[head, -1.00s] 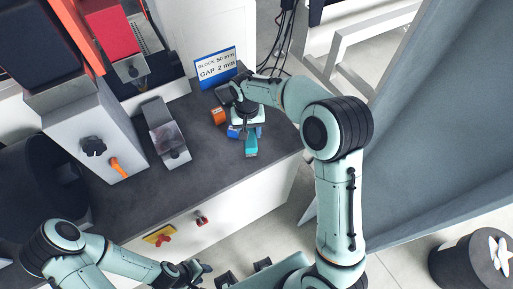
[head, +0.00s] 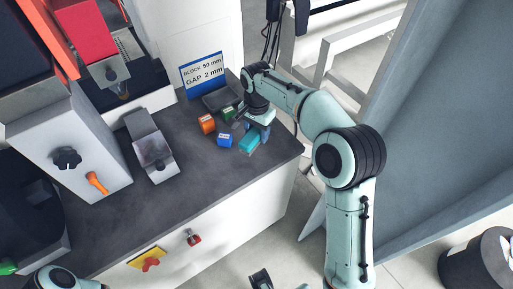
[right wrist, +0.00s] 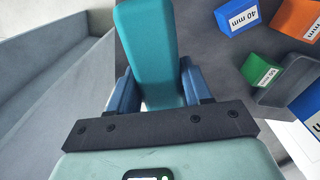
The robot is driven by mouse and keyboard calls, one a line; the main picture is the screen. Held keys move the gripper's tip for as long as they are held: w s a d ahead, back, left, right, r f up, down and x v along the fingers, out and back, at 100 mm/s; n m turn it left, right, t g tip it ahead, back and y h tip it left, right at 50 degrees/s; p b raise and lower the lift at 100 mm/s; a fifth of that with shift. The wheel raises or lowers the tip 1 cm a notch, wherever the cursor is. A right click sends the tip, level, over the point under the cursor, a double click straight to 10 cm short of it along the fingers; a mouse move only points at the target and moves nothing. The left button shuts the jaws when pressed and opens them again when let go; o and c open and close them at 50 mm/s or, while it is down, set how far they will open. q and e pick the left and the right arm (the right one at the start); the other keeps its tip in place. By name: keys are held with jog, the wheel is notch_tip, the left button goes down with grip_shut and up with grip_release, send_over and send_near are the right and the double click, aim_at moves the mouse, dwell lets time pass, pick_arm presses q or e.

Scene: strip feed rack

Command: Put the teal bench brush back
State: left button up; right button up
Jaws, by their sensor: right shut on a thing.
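The teal bench brush (head: 249,142) is near the front right edge of the dark bench top (head: 190,165). My right gripper (head: 261,129) is over its far end and shut on it. In the right wrist view the brush (right wrist: 146,45) runs between the two blue fingers (right wrist: 159,84) and points away from the palm. I cannot tell whether the brush touches the bench or is slightly raised. Its underside is hidden.
A blue block (head: 224,140), an orange block (head: 207,124) and a green block (head: 229,113) stand close left of the brush. Behind them are a grey tray (head: 220,99) and a sign (head: 203,76). A grey device (head: 151,150) stands left. Bench between is clear.

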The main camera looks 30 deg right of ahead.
aim_at(257, 129)
notch_tip(257, 129, down, 7)
jog(key=shift+f+b, duration=0.2)
jog(key=shift+b, duration=0.15)
jog(key=shift+f, duration=0.1)
jog(key=o, duration=1)
notch_tip(257, 129, up, 12)
jog(key=shift+r+p, duration=0.1)
jog(key=shift+p, duration=0.8)
jog(key=shift+s, duration=0.1)
